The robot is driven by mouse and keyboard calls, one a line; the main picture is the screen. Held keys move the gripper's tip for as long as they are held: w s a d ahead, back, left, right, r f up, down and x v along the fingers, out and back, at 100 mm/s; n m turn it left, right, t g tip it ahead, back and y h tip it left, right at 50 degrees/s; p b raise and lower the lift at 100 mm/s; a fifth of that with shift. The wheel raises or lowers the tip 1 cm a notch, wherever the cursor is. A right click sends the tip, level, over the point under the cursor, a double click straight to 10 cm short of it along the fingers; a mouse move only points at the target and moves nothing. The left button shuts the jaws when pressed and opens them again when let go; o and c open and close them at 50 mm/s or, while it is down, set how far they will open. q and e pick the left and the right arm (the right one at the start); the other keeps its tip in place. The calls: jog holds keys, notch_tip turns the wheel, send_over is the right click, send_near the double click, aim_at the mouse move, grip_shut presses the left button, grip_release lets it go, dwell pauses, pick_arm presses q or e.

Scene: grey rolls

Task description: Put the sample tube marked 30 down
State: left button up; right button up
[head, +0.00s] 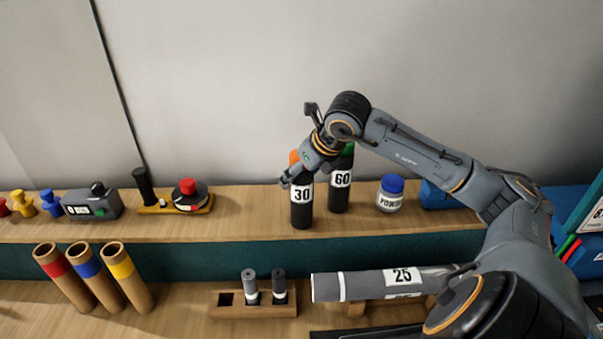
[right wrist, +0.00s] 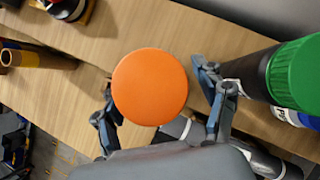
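The sample tube marked 30 (head: 302,204) is black with an orange cap, and stands upright on the shelf close to its front edge. In the right wrist view its orange cap (right wrist: 150,88) fills the middle and hides the tube's body. My right gripper (head: 297,178) is around the upper part of this tube, just below the cap. Its two fingers (right wrist: 155,95) show on either side of the cap, spread, with a narrow gap at the right finger. My left gripper is not in view.
A black tube marked 60 (head: 341,190) with a green cap (right wrist: 296,75) stands close beside it on the right. A powder jar (head: 390,194) is further right. A small rack (head: 252,311) and a grey tube marked 25 (head: 365,285) lie lower in front.

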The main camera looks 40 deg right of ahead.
jog(key=shift+r, duration=0.2)
jog(key=b+v, duration=0.4)
jog(key=v, duration=0.8)
jog(key=shift+f, duration=0.2)
